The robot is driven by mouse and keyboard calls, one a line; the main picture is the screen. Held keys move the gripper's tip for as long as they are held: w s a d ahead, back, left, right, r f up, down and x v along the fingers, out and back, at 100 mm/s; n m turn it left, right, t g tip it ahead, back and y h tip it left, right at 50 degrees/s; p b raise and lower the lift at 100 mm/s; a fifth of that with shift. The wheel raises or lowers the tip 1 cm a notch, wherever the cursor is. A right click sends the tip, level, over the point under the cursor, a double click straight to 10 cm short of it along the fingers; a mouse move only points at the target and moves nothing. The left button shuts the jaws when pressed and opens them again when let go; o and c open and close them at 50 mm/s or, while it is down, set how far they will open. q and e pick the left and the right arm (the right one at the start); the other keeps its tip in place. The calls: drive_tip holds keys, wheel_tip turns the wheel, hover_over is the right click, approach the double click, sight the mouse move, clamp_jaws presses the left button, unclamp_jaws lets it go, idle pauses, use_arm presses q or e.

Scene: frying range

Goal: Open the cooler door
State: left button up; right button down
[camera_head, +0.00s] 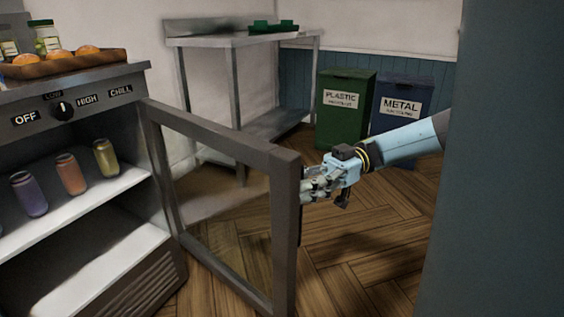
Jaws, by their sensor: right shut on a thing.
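The cooler (95,83) stands at the left, a grey cabinet with a knob and OFF, LOW, HIGH and CHILL labels on its front. Its door (285,225), a grey frame with a see-through middle, stands swung well out from the cabinet, hinged on the cabinet's right side. The inside shelf (85,205) is exposed, with several cans on it. My right gripper (305,188) is at the door's free edge, shut on the door's handle side; the handle itself is mostly hidden by the door frame and fingers. My left gripper is not in view.
A tray of buns (60,66) and jars sit on the cooler top. A steel table (235,38) stands behind. A green plastic bin (345,118) and a blue metal bin (400,108) stand by the back wall. A blue-grey panel (505,160) fills the right. Wooden floor beyond the door is clear.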

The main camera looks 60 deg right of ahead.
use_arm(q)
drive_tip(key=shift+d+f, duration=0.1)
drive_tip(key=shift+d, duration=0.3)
use_arm(e)
drive_tip(key=shift+w+d, duration=0.1)
drive_tip(key=shift+d, duration=0.9)
drive_tip(key=shift+r, duration=0.1)
drive_tip(key=c, duration=1.3)
unclamp_jaws()
drive_tip(key=shift+w, duration=0.25)
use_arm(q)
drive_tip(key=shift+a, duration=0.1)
use_arm(e)
drive_tip(key=shift+a, duration=0.1)
drive_tip(key=shift+s, duration=0.1)
drive_tip(key=v, duration=0.7)
drive_tip(key=shift+s+d, duration=0.1)
drive_tip(key=shift+d, duration=0.15)
